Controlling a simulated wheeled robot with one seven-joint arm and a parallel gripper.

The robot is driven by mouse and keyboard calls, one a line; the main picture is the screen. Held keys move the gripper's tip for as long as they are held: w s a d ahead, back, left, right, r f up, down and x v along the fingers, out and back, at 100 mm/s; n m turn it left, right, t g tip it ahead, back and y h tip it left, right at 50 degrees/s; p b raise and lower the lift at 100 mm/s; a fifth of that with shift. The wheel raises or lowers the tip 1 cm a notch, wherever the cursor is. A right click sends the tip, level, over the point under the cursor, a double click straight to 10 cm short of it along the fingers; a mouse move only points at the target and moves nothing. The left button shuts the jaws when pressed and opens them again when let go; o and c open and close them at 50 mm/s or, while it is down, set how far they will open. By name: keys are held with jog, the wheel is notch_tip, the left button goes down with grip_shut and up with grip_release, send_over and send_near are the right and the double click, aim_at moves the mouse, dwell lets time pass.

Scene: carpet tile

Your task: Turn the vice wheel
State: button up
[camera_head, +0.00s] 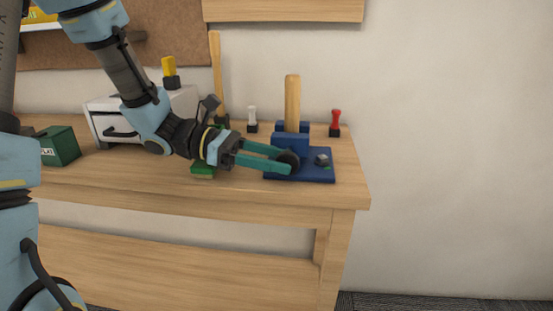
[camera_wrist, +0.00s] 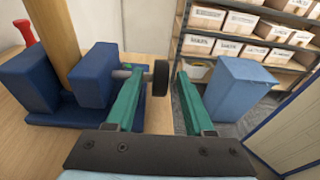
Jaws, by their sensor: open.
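The blue vice (camera_head: 318,177) stands near the right front of the wooden workbench, with an upright wooden piece (camera_head: 292,98) between its jaws. Its black wheel (camera_head: 289,160) faces the front edge. In the wrist view the wheel (camera_wrist: 160,78) is seen nearly edge-on, on a short shaft from the near blue jaw (camera_wrist: 95,75). My gripper (camera_head: 283,158) reaches in from the left with teal fingers. It is open, and in the wrist view its fingertips (camera_wrist: 160,74) stand on either side of the wheel, with a gap to the right finger. Contact with the left finger is unclear.
A red-handled tool (camera_head: 335,122) and a white-handled one (camera_head: 252,119) stand behind the vice. A green box (camera_head: 60,147) and a white drawer box (camera_head: 103,122) are at left. In the wrist view, a blue bin (camera_wrist: 243,88) and shelves of boxes stand beyond.

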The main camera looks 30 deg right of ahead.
jog(key=v, duration=1.1)
jog(key=shift+s+d, duration=0.1)
